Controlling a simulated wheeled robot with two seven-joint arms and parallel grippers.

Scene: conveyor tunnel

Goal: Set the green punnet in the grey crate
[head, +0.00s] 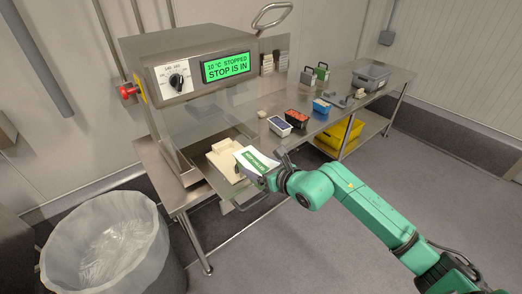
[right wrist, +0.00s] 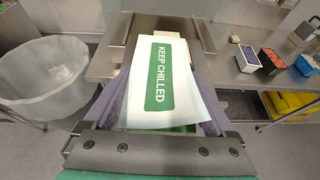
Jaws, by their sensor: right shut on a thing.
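My right gripper (head: 272,172) is shut on the green punnet (head: 256,162), at the front edge of the steel machine. The punnet's top is a white cover with a green "KEEP CHILLED" label. In the right wrist view, the punnet (right wrist: 160,82) sits between the two fingers (right wrist: 155,118), and a little green shows below its white cover. The grey crate (head: 374,79) stands at the far right end of the steel table, well away from the gripper; its inside is hard to make out. My left gripper is not in view.
A beige board or block (head: 222,158) lies by the machine's opening, next to the punnet. A yellow crate (head: 340,134) is on the lower shelf. A lined bin (head: 110,245) stands front left.

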